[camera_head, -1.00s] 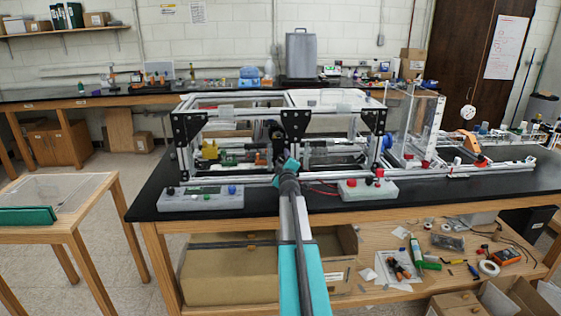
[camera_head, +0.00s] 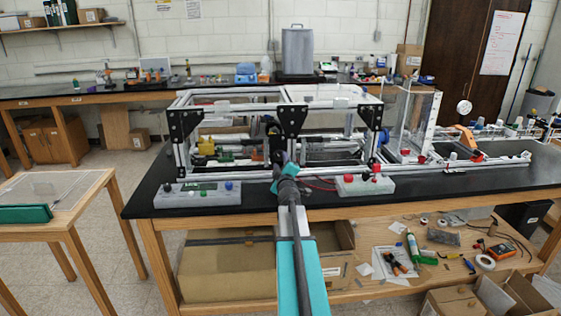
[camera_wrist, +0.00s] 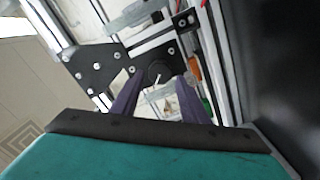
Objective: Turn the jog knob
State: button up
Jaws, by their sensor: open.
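A round black knob with a pale pointer line (camera_wrist: 157,73), which looks like the jog knob, sits by a black bracket plate of the extrusion frame in the wrist view. My gripper (camera_wrist: 160,92) is open, with its two purple fingers pointing toward the knob, one to each side in the picture. I cannot tell whether either finger touches it. In the head view my gripper (camera_head: 277,157) is in front of the frame's middle post, at the black bracket (camera_head: 292,121). My arm and gripper hide much of the knob area there.
The aluminium frame (camera_head: 235,102) stands on a black bench top (camera_head: 145,192). A grey control box with buttons (camera_head: 195,196) lies left of my arm, and another box with red buttons (camera_head: 365,186) lies right. A blue knob (camera_head: 384,136) is on the right post.

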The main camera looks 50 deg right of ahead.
jog(key=v, duration=0.6)
jog(key=shift+s+a, duration=0.25)
jog(key=shift+s, duration=0.05)
dwell(0.7)
